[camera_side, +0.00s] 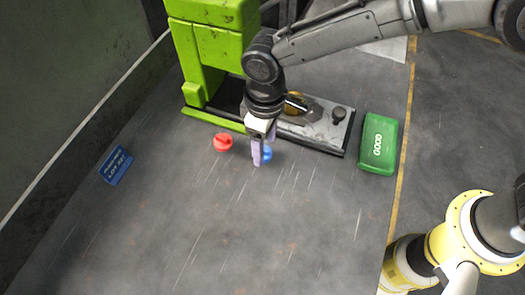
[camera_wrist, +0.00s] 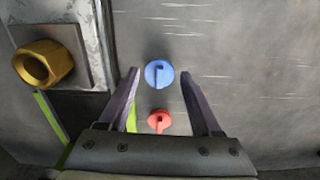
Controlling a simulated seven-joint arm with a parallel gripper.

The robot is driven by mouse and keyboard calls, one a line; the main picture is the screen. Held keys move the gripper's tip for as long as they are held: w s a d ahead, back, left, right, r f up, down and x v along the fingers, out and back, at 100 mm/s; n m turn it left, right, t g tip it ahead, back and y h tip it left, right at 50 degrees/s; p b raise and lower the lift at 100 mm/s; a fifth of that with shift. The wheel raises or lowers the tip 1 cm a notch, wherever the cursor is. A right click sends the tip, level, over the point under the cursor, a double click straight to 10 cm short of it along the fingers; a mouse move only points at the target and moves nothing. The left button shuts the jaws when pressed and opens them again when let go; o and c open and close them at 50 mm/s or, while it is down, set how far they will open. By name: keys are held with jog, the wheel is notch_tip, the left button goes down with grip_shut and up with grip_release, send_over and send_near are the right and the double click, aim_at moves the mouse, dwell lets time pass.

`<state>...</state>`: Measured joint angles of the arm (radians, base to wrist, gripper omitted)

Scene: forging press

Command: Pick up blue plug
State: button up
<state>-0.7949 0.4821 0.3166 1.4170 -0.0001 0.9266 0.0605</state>
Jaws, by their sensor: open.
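The blue plug (camera_side: 267,154) stands on the grey table just in front of the press bed in the side view, partly hidden behind my gripper's fingers. In the wrist view the blue plug (camera_wrist: 159,73) is round with a raised handle and shows between and a little beyond the fingertips. My gripper (camera_side: 257,160) points down and is open and empty. In the wrist view its two fingers (camera_wrist: 160,74) stand wide apart. Whether the fingers reach down beside the plug is hard to tell.
A red plug (camera_side: 223,141) stands left of the blue one. A green press (camera_side: 210,50) with a metal bed (camera_side: 318,128) is behind. A brass nut (camera_wrist: 43,63) lies on it. A green GOOD bin (camera_side: 378,143) is right, a blue sign (camera_side: 115,166) left. The table in front is clear.

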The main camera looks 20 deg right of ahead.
jog(key=shift+f, duration=1.3)
jog(key=c, duration=0.5)
jog(key=shift+r, duration=0.2)
